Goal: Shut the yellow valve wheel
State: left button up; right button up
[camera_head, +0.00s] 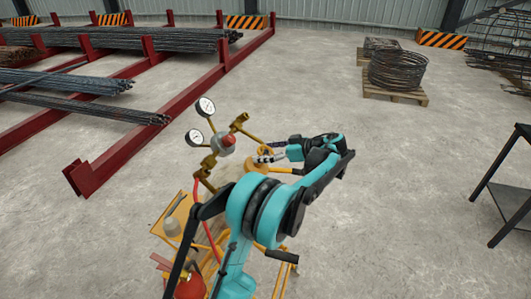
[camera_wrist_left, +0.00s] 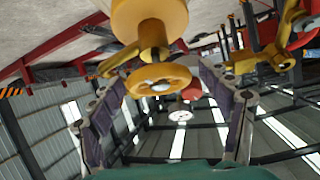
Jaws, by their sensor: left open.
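The yellow valve wheel (camera_head: 257,166) is on the gas regulator assembly in the middle of the head view, partly hidden by my left gripper (camera_head: 270,154). In the left wrist view, the wheel (camera_wrist_left: 158,80) faces the camera, on a stem below a larger yellow body (camera_wrist_left: 150,18). There my left gripper (camera_wrist_left: 163,90) is open, with one finger on each side of the wheel. Gaps show beside the wheel, and I cannot tell whether either finger touches it. My right gripper is not in view.
Two dial gauges (camera_head: 205,107), brass fittings (camera_head: 238,122) and a red knob (camera_head: 228,141) crowd the wheel's left. A fire extinguisher (camera_head: 190,287) stands on the yellow cart (camera_head: 168,213) below. A dark metal table (camera_head: 510,205) stands right; the floor between is clear.

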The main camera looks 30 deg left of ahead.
pick_arm(q)
jog(key=c, duration=1.2)
jog(key=shift+o, duration=0.2)
